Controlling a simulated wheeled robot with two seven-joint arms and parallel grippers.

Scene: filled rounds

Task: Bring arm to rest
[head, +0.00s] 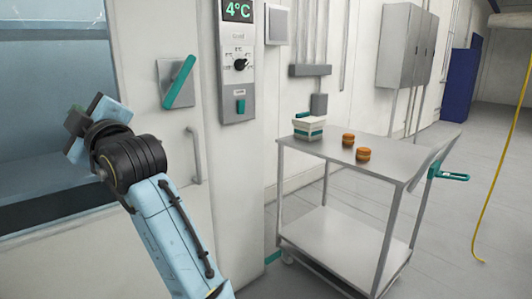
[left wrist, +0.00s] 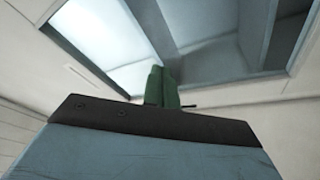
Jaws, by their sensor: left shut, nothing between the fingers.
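My left arm comes in from the lower left of the head view and reaches up in front of the cold-room door. My left gripper (head: 82,118) is at its end, before the door's window, and holds nothing. In the left wrist view its two green fingers (left wrist: 162,87) are together, with the window behind them. My right gripper is in neither view.
The door has a window (head: 50,100), a teal lever (head: 179,82) and a grey handle (head: 194,155). A control panel (head: 238,60) reads 4°C. A steel cart (head: 330,150) carries a white-and-teal box (head: 308,129) and two orange-brown rounds (head: 348,139).

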